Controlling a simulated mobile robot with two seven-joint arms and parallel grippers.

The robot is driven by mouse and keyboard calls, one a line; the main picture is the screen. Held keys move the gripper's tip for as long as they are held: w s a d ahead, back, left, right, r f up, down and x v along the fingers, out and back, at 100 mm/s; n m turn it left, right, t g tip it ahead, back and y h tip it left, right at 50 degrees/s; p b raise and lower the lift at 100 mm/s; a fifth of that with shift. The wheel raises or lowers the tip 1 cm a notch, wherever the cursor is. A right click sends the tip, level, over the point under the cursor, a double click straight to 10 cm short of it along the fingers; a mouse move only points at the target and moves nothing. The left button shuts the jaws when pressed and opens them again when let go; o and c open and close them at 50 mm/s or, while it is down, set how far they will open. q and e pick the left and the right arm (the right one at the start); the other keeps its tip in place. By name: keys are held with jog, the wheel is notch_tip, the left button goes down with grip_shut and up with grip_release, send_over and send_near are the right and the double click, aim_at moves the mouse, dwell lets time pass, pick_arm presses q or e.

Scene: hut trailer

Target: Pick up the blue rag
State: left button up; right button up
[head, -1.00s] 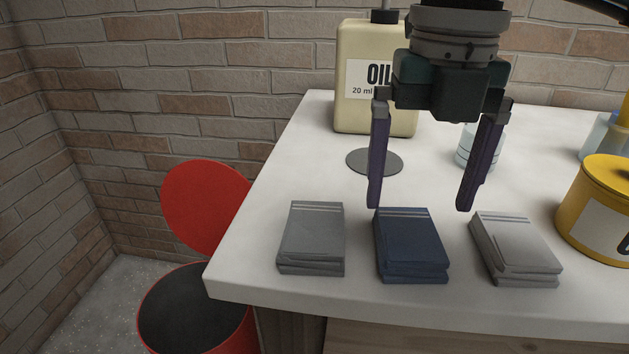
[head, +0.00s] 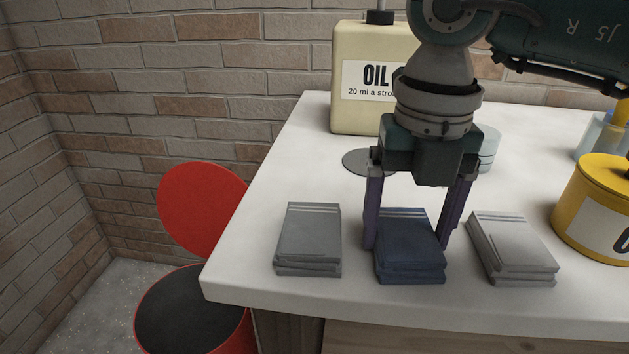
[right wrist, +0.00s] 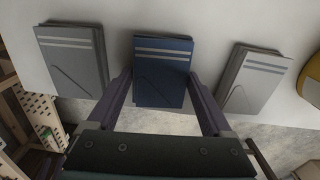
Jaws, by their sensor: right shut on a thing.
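The blue rag (head: 410,250) is a folded dark blue stack with pale stripes, lying on the white table between two grey rags. My right gripper (head: 408,243) has come down over it, one purple finger on each side, shut on it. The right wrist view also shows the blue rag (right wrist: 162,75) between the fingers of my right gripper (right wrist: 162,85). The rag still appears to rest on the tabletop. My left gripper is not in view.
A grey rag (head: 308,242) lies to the left and a lighter grey rag (head: 512,250) to the right, both close to the fingers. A yellow tin (head: 598,185) stands further right. A cream oil container (head: 350,115) stands behind. The white table's (head: 250,270) left front corner is bare.

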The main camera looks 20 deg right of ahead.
aim_at(407, 234)
jog(key=c, duration=0.5)
jog(key=shift+r, duration=0.2)
notch_tip(407, 234, up, 20)
jog(key=p, duration=0.3)
jog(key=shift+f, duration=0.15)
jog(key=o, duration=0.8)
jog(key=c, duration=0.6)
jog(key=shift+c, duration=0.4)
